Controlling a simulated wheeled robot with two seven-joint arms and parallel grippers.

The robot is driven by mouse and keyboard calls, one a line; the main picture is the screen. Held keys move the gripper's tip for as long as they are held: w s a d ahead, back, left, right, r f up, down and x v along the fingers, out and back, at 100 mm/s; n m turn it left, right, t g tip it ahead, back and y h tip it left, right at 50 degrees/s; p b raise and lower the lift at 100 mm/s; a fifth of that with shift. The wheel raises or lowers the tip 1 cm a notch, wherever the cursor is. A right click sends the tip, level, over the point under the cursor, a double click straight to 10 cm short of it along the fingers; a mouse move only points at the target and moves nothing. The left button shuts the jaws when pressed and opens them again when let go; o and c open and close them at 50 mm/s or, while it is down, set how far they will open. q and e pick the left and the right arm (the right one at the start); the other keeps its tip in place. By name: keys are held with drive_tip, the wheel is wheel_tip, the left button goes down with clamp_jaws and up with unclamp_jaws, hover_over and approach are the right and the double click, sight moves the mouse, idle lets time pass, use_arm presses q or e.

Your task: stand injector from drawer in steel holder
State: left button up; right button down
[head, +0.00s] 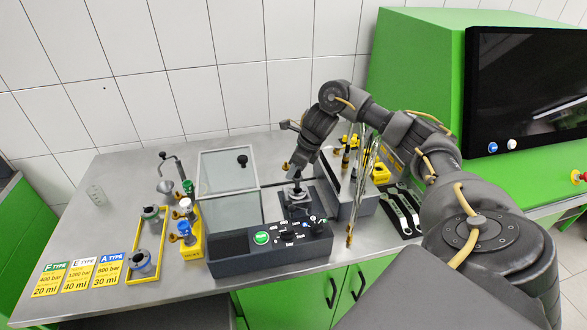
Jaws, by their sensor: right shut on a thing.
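My right gripper (297,172) points down over the dark testbench unit, just right of its clear-walled box. It is shut on a small dark thing that looks like an injector, mostly hidden by the fingers and small in the picture. Below it is a dark raised fixture (296,205) on the unit; I cannot tell if the held thing touches it. A grey steel box (350,208) stands right of the unit, with slim yellow-and-black injector-like parts at its top, partly behind my right arm. I cannot tell for certain which part is the steel holder. My left gripper is not in view.
The clear box (228,180) and control panel (287,240) stand close by. Wrenches (402,208) lie to the right. Yellow racks (190,240) and type cards (78,276) are left. The table's back left is mostly free.

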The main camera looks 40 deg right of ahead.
drive_tip(key=shift+f, duration=0.1)
drive_tip(key=shift+f+b, duration=1.15)
drive_tip(key=shift+f, duration=0.15)
drive_tip(key=shift+f, duration=0.15)
drive_tip(key=shift+f+b, duration=0.7)
drive_tip(key=shift+f+b, duration=0.35)
drive_tip(key=shift+f, duration=0.05)
idle(0.7)
drive_tip(key=c, duration=1)
unclamp_jaws()
drive_tip(key=shift+c, duration=0.2)
drive_tip(key=shift+r+p, duration=2.6)
drive_tip(key=shift+r, duration=0.9)
